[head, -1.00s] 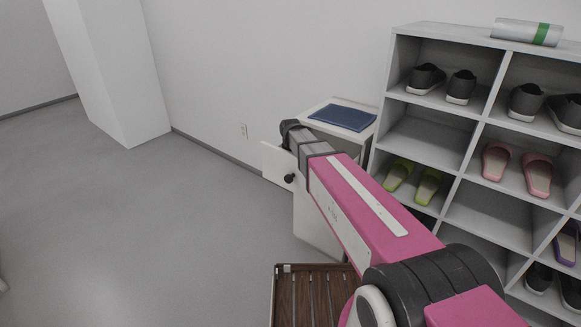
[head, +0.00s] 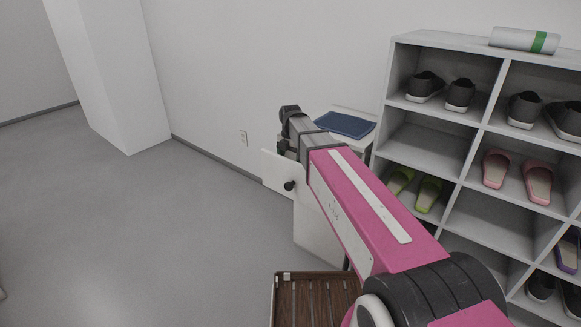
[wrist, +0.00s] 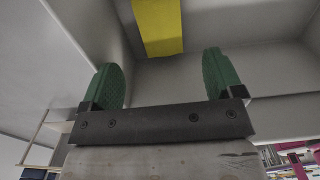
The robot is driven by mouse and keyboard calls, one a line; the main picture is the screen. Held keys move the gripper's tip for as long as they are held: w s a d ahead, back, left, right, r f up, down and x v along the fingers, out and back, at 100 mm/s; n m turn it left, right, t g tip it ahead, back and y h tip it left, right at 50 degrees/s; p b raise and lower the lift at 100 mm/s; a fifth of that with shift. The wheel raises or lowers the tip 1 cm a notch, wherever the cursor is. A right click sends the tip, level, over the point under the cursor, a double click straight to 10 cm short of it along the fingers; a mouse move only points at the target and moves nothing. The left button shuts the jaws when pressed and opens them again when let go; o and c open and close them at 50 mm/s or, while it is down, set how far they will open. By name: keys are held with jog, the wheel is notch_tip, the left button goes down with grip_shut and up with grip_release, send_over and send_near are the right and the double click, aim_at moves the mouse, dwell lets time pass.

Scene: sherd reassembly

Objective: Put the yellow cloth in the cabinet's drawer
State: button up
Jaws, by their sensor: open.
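The yellow cloth (wrist: 158,24) lies on a grey surface inside what looks like the drawer, at the top middle of the wrist view. My gripper (wrist: 160,62) is open, its two green fingers apart and empty, with the cloth beyond the fingertips. The white cabinet (head: 316,228) stands against the wall in the head view. Its drawer (head: 274,170) is pulled out, with a black knob on the front. My arm covers much of the cabinet and the drawer's inside, so the cloth is hidden in the head view.
A folded blue cloth (head: 345,124) lies on the cabinet top. A grey shoe rack (head: 425,137) with several shoes stands close on the right. A slatted wooden piece (head: 312,300) is low in front. The floor on the left is clear.

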jog(key=shift+r, duration=1.85)
